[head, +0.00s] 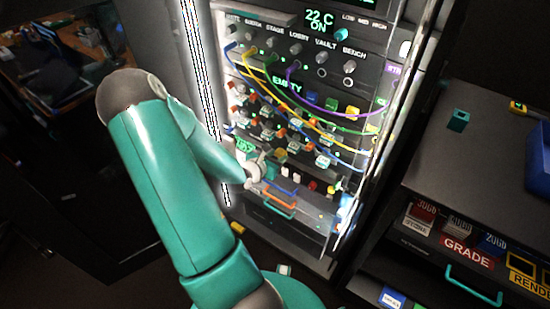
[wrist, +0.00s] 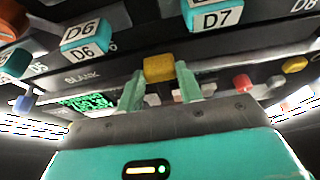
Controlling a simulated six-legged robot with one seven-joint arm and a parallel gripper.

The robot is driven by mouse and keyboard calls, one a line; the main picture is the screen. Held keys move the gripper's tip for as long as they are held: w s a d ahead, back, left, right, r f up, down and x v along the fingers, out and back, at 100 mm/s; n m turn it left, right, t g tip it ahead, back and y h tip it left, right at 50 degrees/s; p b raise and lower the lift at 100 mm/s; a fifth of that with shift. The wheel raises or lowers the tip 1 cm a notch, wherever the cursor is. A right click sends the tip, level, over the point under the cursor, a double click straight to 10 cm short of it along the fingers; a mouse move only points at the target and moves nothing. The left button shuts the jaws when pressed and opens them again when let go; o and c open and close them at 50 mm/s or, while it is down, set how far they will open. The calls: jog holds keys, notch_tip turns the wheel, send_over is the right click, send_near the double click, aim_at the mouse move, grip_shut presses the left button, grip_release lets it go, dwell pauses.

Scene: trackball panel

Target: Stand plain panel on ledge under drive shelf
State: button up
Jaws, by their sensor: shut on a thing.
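My gripper (wrist: 159,76) is shut on a yellow block (wrist: 159,68), which sits between its two teal fingertips in the wrist view. A dark strip marked BLANK (wrist: 100,75) runs behind the block; it may be the plain panel, and I cannot tell whether the block is fixed to it. The drive shelf with white-labelled teal drives, D6 (wrist: 84,38) and D7 (wrist: 213,17), is just above. In the head view my gripper (head: 258,173) is at the lower left of the rack, below the drives (head: 265,125). The block and ledge are not clear there.
A green display (wrist: 88,102) and a red button (wrist: 243,83) lie close by in the wrist view. Yellow, green, blue and purple cables (head: 340,115) hang across the rack front. A grey cabinet top (head: 480,150) with a small teal block (head: 458,120) stands at right.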

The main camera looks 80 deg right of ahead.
jog(key=shift+d, duration=0.1)
jog(key=o, duration=1.3)
jog(key=shift+c, duration=0.2)
jog(key=v, duration=1.3)
jog(key=shift+a+r, duration=0.25)
jog(key=shift+a, duration=0.1)
jog(key=shift+w, duration=0.1)
